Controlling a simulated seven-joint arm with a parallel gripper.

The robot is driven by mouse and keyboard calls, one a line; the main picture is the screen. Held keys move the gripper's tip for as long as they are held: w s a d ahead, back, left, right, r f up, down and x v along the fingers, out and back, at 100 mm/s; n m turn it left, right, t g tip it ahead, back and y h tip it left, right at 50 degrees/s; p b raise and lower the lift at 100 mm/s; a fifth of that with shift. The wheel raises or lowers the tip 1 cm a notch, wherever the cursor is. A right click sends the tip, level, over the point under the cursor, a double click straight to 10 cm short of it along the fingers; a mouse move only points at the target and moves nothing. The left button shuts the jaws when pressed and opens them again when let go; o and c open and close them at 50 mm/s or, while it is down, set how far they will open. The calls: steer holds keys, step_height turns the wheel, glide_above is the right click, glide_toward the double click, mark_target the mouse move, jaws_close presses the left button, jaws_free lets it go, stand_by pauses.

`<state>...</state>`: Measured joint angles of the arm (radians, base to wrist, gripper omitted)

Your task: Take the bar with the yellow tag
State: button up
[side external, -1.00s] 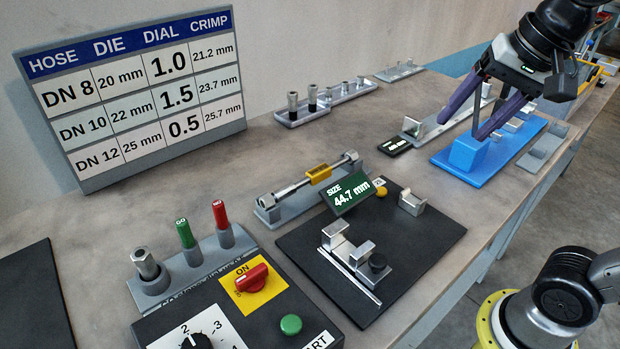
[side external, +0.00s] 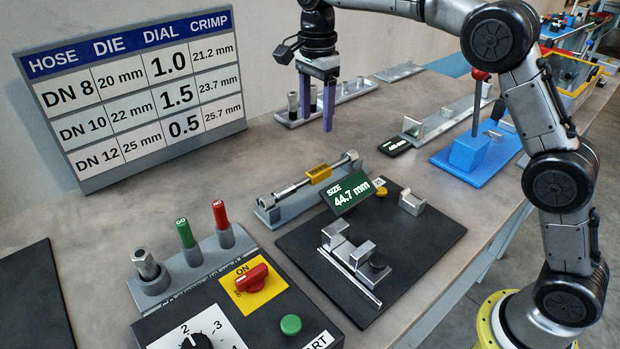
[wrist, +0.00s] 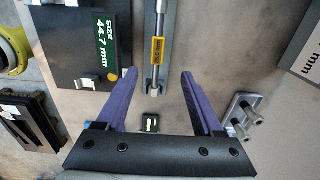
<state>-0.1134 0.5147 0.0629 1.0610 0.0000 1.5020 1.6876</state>
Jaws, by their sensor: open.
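The bar (side external: 291,189) is a slim silver rod with hex ends and a yellow tag (side external: 318,174) round its middle. It lies across a grey holder (side external: 300,204) on the bench. In the wrist view the bar (wrist: 161,20) runs up and down the picture, its yellow tag (wrist: 157,50) just beyond the fingertips. My gripper (side external: 320,118) has purple fingers. It is open and empty, above the bench behind the bar's right end. In the wrist view my gripper (wrist: 158,74) has its fingers spread to either side of the bar's line, not touching it.
A black gauge plate (side external: 430,235) with a "44.7 mm" display (side external: 350,194) stands close in front of the bar. A grey rack of pins (side external: 345,101) is beside my gripper. A blue stand (side external: 470,168) with a red-topped rod is at right. Bench left of the bar is clear.

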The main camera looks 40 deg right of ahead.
glide_above(319, 169)
steer(key=f, duration=0.8)
steer(key=shift+w+a+f, duration=0.15)
steer(key=shift+a, duration=0.2)
steer(key=shift+d+f, duration=0.15)
steer(key=shift+f, duration=1.2)
steer(key=shift+d+f, duration=0.15)
steer(key=shift+f, duration=1.2)
jaws_close()
steer(key=shift+r, duration=0.15)
